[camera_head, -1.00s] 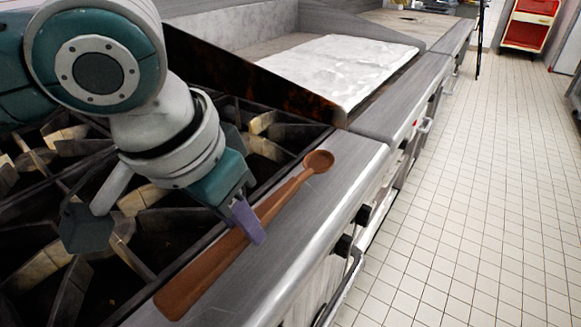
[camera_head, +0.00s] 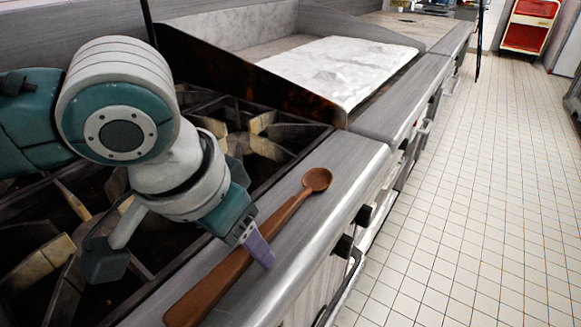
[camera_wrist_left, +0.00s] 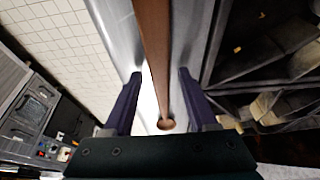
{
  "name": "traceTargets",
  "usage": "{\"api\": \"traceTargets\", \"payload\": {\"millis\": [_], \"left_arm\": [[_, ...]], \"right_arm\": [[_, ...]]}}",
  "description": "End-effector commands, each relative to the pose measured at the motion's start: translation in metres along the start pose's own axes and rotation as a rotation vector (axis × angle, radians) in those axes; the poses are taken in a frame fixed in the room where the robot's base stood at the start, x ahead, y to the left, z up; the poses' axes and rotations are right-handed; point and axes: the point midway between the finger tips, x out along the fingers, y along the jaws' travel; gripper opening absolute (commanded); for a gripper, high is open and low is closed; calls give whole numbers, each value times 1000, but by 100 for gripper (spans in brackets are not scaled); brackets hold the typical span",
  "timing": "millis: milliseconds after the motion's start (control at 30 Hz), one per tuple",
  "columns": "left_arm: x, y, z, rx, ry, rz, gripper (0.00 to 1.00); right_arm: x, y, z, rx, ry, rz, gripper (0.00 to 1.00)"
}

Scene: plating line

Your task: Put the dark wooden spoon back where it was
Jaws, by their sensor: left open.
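The dark wooden spoon (camera_head: 240,258) lies lengthwise along the steel front ledge of the stove in the head view. Its bowl points away towards the griddle and its handle end is at the bottom of the picture. My left gripper (camera_head: 254,243) is over the handle, with one purple finger in front of it and the other mostly hidden. In the left wrist view my open left gripper (camera_wrist_left: 160,88) has a finger on each side of the spoon (camera_wrist_left: 153,45), with a gap at both sides. My right gripper is out of view.
The steel ledge (camera_head: 345,160) is narrow, with knobs (camera_head: 363,215) below its front edge. Black burner grates (camera_head: 60,205) lie to the left. A griddle (camera_head: 340,65) with a raised dark side wall (camera_head: 240,78) stands beyond. Tiled floor is at right.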

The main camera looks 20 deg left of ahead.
Motion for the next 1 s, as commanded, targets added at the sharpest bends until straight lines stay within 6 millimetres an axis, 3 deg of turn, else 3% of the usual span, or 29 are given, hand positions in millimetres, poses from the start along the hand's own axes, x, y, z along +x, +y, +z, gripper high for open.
{"api": "traceTargets", "payload": {"millis": [267,700,900,1000], "left_arm": [[-10,0,-2,0,1,1,58],[-102,0,-3,1,3,0,58],[-121,2,-1,1,1,5,58],[-120,14,3,18,14,35,58]], "right_arm": [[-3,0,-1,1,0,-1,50],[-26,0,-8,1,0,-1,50],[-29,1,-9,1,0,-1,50],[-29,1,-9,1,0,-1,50]]}}
